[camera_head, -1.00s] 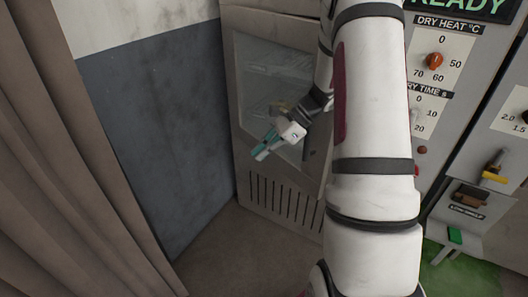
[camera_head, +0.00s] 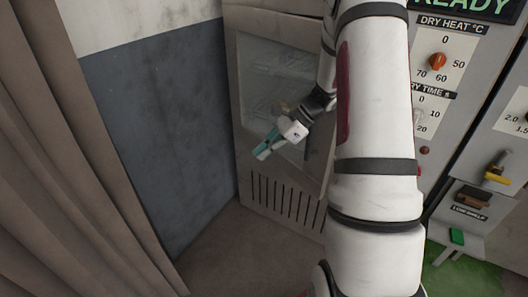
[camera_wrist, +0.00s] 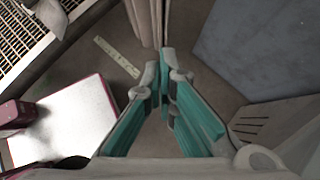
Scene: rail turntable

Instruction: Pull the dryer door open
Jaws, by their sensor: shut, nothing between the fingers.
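The dryer door (camera_head: 284,177) is a pale grey panel with a large glass window (camera_head: 268,82) and vertical vent slots low down. It stands left of the dial panel, and my arm hides part of its right side. A dark narrow upright part shows by its right edge; I cannot tell if it is the handle. My gripper (camera_head: 262,154), with teal fingers, is in front of the door's lower window, pointing down-left. In the wrist view the fingertips (camera_wrist: 165,65) are together and empty. The door's slotted lower part (camera_wrist: 252,122) is right of them. How far the door stands open is unclear.
A brown curtain (camera_head: 75,170) hangs at the left, with a blue-grey and white wall (camera_head: 155,130) behind. Bare floor (camera_head: 225,255) lies before the door. The control panel (camera_head: 443,75) with an orange knob is right of my arm.

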